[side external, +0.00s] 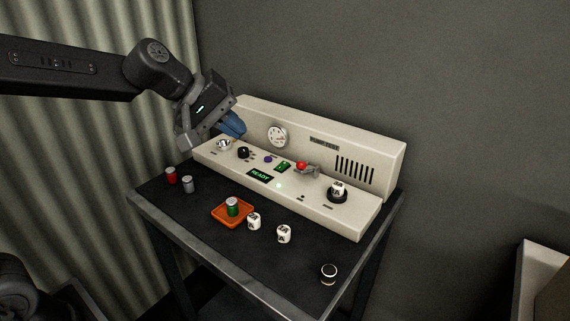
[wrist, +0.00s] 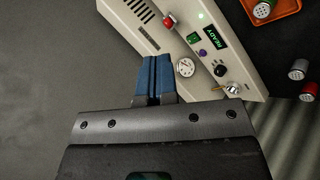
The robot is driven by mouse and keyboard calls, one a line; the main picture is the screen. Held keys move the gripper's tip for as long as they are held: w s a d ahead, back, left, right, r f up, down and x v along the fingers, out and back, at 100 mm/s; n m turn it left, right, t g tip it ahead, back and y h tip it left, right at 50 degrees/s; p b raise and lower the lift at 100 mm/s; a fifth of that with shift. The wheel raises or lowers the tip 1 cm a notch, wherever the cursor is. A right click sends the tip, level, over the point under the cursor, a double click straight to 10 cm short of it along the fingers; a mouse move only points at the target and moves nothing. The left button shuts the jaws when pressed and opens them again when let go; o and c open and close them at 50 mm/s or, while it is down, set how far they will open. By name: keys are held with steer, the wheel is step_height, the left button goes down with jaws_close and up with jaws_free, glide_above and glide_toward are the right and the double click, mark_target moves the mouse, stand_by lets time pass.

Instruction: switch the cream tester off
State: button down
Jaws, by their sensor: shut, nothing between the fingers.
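The cream tester (side external: 300,140) stands along the back of the dark table. Its READY display (side external: 260,176) and a small green lamp (side external: 279,185) are lit. Its sloping front carries a chrome switch or knob (side external: 224,144), a black knob (side external: 243,152), a purple button (side external: 268,158), a green switch (side external: 282,167) and a red-topped control (side external: 301,165). My gripper (side external: 238,130) is shut and empty, above the tester's left end near the chrome part. In the wrist view, my blue fingers (wrist: 155,82) are together beside the round gauge (wrist: 185,67), apart from the controls.
An orange tray (side external: 219,214) holds a green-banded canister (side external: 232,207). Two white canisters (side external: 254,222) (side external: 284,234), a black-topped one (side external: 328,273), a red one (side external: 171,175) and a grey one (side external: 188,185) stand on the table. Another sits on the tester's right end (side external: 338,189).

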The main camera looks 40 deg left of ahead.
steer(key=w+a+f+n+t, duration=0.1)
steer(key=w+f+n, duration=0.2)
steer(key=w+n, duration=0.55)
steer(key=n+t, duration=0.1)
steer(key=n, duration=0.3)
glide_above(286, 165)
steer(key=s, duration=0.1)
steer(key=shift+y, duration=0.3)
step_height(286, 165, down, 6)
steer(key=shift+a+r, duration=0.1)
steer(key=shift+w+f, duration=0.15)
steer(key=shift+f, duration=1.35)
steer(key=shift+w+f, duration=0.15)
steer(key=shift+f, duration=1.3)
steer(key=shift+w+f, duration=0.15)
steer(key=shift+f, duration=1.35)
steer(key=shift+f, duration=0.1)
steer(key=shift+f, duration=0.3)
steer(key=shift+w+f, duration=0.1)
steer(key=shift+f, duration=0.2)
steer(key=shift+r, duration=0.15)
steer(key=shift+r, duration=0.6)
